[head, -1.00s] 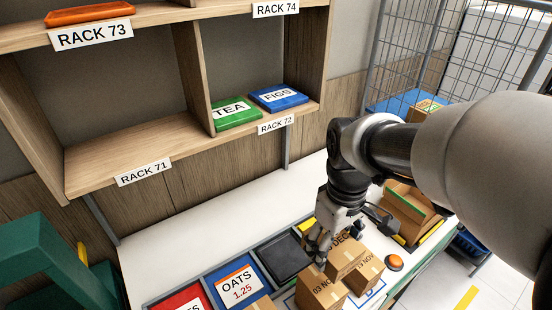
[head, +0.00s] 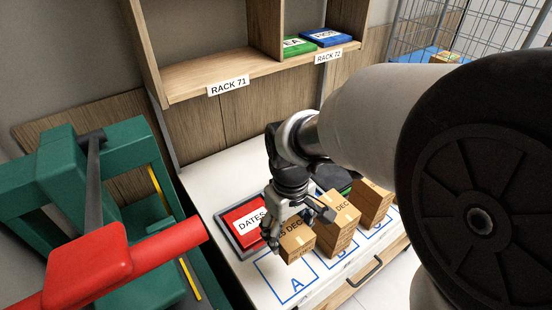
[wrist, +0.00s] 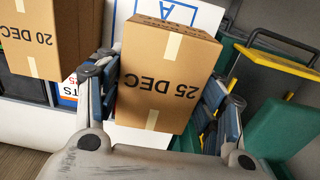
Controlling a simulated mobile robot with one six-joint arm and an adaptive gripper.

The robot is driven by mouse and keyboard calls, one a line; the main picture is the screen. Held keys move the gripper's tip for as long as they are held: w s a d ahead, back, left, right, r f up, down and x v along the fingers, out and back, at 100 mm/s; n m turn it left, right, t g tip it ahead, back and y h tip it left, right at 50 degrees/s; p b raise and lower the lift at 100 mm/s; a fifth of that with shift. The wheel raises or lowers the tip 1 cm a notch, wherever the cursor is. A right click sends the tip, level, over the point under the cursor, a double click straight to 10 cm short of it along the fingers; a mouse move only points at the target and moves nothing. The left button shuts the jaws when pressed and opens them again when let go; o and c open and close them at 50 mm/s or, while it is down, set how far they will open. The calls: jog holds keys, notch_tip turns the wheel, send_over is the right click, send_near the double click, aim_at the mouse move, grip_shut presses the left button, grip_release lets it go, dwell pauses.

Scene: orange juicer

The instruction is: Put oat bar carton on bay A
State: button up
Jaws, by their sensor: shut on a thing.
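My gripper (head: 296,224) is shut on a brown carton (head: 298,244) with a tape strip and a date ending in DEC. In the wrist view the carton (wrist: 165,75) reads 25 DEC, upside down, between the two fingers. Bay A (head: 272,286) is a blue outline with a letter A on the white table. The carton is at the far side of that outline and seems above the table; its underside is hidden. Bay A's sheet (wrist: 205,12) also shows behind the carton.
Stacked cartons (head: 337,228) stand on bay B, close right of the held one, and more cartons (head: 373,203) on bay C. A red DATES box (head: 246,218) lies in a dark tray behind. A green frame with a red bar (head: 150,262) stands left. Bay A's near part is clear.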

notch_tip(320, 180, down, 16)
jog(key=b, duration=0.5)
jog(key=shift+w+f, duration=0.1)
jog(key=shift+f, duration=0.1)
jog(key=o, duration=1.2)
jog(key=shift+c, duration=0.2)
notch_tip(320, 180, up, 12)
jog(key=p, duration=0.4)
jog(key=shift+d+r, duration=0.1)
jog(key=shift+r, duration=0.3)
jog(key=s+d+r+m+t, duration=0.4)
jog(key=s+d+r+m, duration=0.2)
jog(key=s+d+r, duration=0.4)
jog(key=s+r, duration=0.3)
jog(key=shift+s+d+r+m+t, duration=0.25)
jog(key=shift+s+d+m+t, duration=0.05)
jog(key=shift+m, duration=0.1)
